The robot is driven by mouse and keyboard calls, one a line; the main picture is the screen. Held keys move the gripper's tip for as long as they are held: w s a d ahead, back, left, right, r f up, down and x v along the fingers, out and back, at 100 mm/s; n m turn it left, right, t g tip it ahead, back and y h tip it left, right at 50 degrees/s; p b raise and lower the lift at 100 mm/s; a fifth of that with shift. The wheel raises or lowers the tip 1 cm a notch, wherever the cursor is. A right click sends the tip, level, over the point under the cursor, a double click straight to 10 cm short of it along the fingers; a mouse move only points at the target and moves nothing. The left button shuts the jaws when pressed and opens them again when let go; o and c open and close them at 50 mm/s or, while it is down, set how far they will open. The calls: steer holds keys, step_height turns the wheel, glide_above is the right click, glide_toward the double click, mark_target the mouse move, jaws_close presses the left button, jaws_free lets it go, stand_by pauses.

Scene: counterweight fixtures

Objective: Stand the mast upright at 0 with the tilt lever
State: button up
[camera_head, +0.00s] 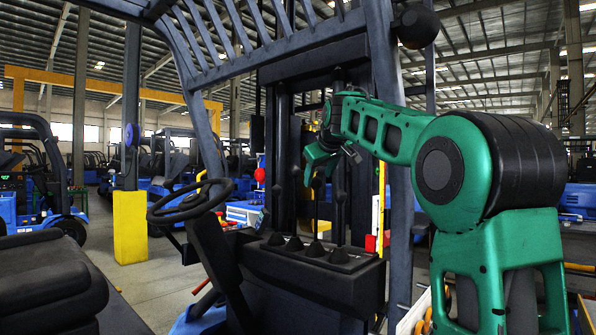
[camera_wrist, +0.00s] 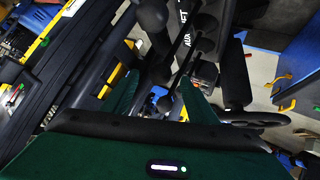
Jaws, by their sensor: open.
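The forklift's dark mast (camera_head: 283,150) stands in front of the cab in the head view and looks roughly upright; I see no scale to read its exact tilt. A row of levers rises from black boots (camera_head: 315,248) on the console. My gripper (camera_head: 323,170) is above this row, pointing down, with its fingers apart. In the wrist view, dark lever rods with round knobs (camera_wrist: 165,104) reach between or close to the fingers of my gripper (camera_wrist: 160,97). Labels on the panel (camera_wrist: 187,45) read AUX and part of LIFT. No tilt label shows, so I cannot tell which lever is the tilt lever.
The steering wheel (camera_head: 190,200) is left of the levers. A thick cab pillar (camera_head: 396,190) stands right of them, close to my arm. The black seat (camera_head: 50,285) is at lower left. Other trucks and a yellow post (camera_head: 130,227) stand farther back.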

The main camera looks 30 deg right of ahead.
steer(key=v, duration=0.6)
stand_by(0.7)
